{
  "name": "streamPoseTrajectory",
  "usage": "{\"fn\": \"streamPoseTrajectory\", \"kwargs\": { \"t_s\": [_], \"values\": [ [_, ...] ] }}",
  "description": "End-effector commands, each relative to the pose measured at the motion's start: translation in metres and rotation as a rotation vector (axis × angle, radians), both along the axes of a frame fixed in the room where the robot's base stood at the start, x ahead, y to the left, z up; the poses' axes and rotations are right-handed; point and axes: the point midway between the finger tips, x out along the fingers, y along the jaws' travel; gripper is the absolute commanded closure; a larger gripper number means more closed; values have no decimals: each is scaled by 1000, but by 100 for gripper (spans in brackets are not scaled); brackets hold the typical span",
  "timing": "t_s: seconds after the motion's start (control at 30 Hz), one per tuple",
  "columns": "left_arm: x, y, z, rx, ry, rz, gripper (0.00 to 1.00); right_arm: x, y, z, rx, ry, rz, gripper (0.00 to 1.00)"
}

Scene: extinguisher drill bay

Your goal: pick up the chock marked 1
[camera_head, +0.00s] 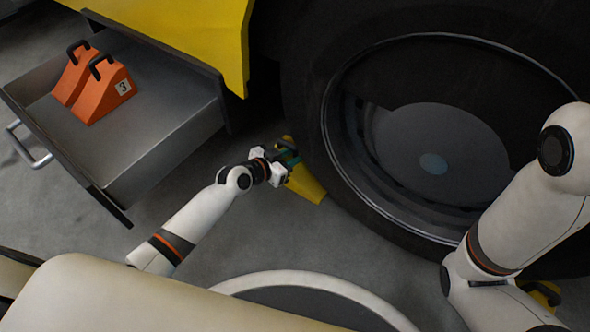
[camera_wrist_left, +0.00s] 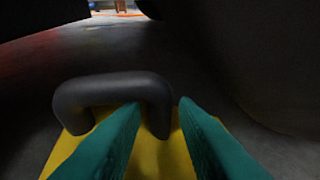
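A yellow chock (camera_head: 305,184) with a dark handle stands on the floor against the big wheel, in the middle of the head view. My left gripper (camera_head: 285,160) is at its handle. In the left wrist view its teal fingers (camera_wrist_left: 160,104) are apart, with one leg of the black handle (camera_wrist_left: 112,90) between the tips. A small gap seems to show beside the leg. The yellow body (camera_wrist_left: 160,158) lies below. No number shows on this chock. A second yellow chock (camera_head: 546,291) is partly hidden behind my right arm at lower right. My right gripper is out of view.
An open grey drawer (camera_head: 160,150) at upper left holds two orange chocks (camera_head: 103,94) with black handles; the nearer is marked 3. The large black wheel (camera_head: 310,110) stands close beside my left gripper.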

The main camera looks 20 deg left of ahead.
Motion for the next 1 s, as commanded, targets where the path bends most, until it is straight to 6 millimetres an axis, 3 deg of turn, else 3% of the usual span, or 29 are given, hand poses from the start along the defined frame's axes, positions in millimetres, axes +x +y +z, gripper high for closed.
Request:
{"fn": "streamPoseTrajectory", "kwargs": {
  "t_s": [0.1, 0.3, 1.0],
  "values": [
    [0, 0, 1, 0, 0, 0, 73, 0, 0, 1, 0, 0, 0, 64],
    [0, 0, 1, 0, 0, 0, 100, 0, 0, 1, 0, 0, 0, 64],
    [-1, 0, 1, 0, 0, 0, 100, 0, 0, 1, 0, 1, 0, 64]
  ]
}}
